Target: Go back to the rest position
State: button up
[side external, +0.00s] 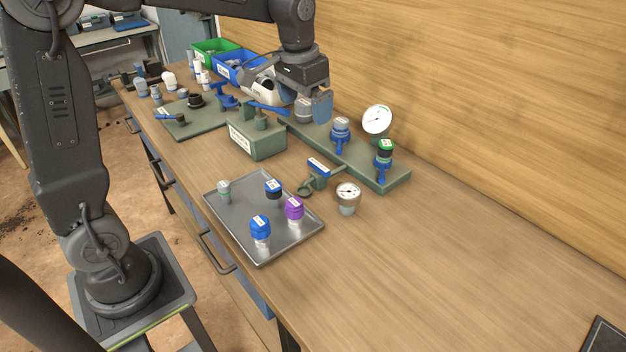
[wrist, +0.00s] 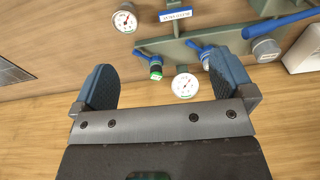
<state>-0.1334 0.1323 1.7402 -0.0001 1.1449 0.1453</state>
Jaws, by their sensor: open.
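My gripper (side external: 314,108) hangs over the back of the bench at the green manifold plate (side external: 398,178). Its fingers are apart. In the wrist view my gripper (wrist: 164,80) is open, with nothing held between its fingers. A green-capped valve (wrist: 155,68) and a white dial gauge (wrist: 185,85) show beyond the gap. A grey cap (wrist: 265,48) lies to the right of the right finger. A grey-capped valve (side external: 340,128) with a blue handle stands just right of my gripper in the side view. Whether a finger touches the nearest grey cap (side external: 302,108) I cannot tell.
A metal tray (side external: 240,232) holds several capped parts. A loose gauge (side external: 347,194) stands beside it. A green box (side external: 262,145) with a blue lever, blue bin (side external: 240,68) and green bin (side external: 213,50) are nearby. The wooden wall (side external: 480,95) is close behind. The bench's right side is mostly clear.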

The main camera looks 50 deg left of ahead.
jog(key=s+d+t, duration=0.2)
jog(key=s, duration=0.8)
jog(key=s+d+t, duration=0.2)
jog(key=s+d, duration=0.1)
jog(key=s, duration=0.7)
jog(key=shift+s+d+f, duration=0.15)
jog(key=shift+s+d, duration=0.1)
